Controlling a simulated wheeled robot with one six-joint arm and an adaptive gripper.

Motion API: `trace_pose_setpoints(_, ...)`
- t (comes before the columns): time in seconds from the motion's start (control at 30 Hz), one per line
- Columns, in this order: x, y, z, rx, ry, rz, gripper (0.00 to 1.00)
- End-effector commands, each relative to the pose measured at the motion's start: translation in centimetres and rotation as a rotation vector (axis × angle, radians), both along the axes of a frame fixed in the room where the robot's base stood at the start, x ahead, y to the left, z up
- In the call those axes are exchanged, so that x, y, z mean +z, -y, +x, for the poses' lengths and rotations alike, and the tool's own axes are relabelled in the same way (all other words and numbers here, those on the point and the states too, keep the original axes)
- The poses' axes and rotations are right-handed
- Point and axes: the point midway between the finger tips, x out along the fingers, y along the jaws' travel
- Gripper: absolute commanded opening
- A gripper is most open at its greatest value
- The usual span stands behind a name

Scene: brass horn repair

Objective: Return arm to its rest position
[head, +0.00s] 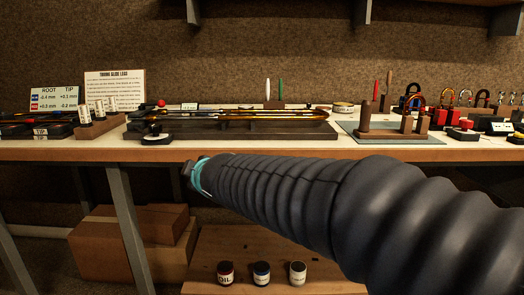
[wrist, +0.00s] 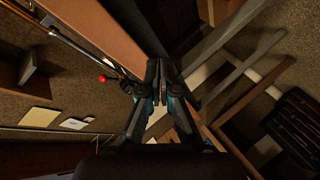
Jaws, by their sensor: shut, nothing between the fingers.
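My arm, in a dark ribbed sleeve, reaches from the lower right across the head view, in front of the workbench (head: 400,154). Its far end, with a teal band, is near the bench's front edge; the fingers are mostly hidden there. In the wrist view my gripper (wrist: 163,68) has its two dark fingers together with nothing between them. The bench edge (wrist: 100,28) runs diagonally beside them in that view.
A long brass slide (head: 260,115) lies on a dark block (head: 270,133) on the bench. A grey mat (head: 390,138) with wooden pegs is to its right. Three small jars (head: 262,272) stand on a low shelf (head: 225,247). Cardboard boxes (head: 120,243) sit under the bench at left.

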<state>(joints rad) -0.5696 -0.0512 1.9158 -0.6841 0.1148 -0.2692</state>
Motion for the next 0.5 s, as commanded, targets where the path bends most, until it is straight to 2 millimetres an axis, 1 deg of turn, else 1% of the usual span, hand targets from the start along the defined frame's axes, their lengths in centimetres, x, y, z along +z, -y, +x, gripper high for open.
trace_pose_setpoints(0.03, -1.5, 2.2, -0.7, -0.072, -0.074, 0.015, 0.00)
trace_pose_setpoints(0.07, -2.5, 3.8, -1.2, -0.123, -0.126, 0.028, 0.00)
trace_pose_setpoints(0.1, -3.9, 5.8, -2.1, -0.192, -0.195, 0.047, 0.00)
trace_pose_setpoints(0.17, -5.8, 8.9, -3.8, -0.294, -0.296, 0.074, 0.00)
trace_pose_setpoints(0.2, -7.1, 10.9, -5.0, -0.362, -0.361, 0.093, 0.00)
trace_pose_setpoints(0.27, -8.7, 13.7, -7.2, -0.460, -0.454, 0.125, 0.00)
trace_pose_setpoints(0.3, -9.8, 15.5, -8.8, -0.523, -0.514, 0.145, 0.00)
trace_pose_setpoints(0.37, -11.4, 18.1, -11.4, -0.618, -0.602, 0.181, 0.00)
trace_pose_setpoints(0.4, -12.4, 19.7, -13.2, -0.681, -0.660, 0.206, 0.00)
trace_pose_setpoints(0.47, -13.7, 21.9, -16.2, -0.769, -0.741, 0.249, 0.00)
trace_pose_setpoints(0.5, -14.5, 23.2, -18.3, -0.826, -0.793, 0.281, 0.00)
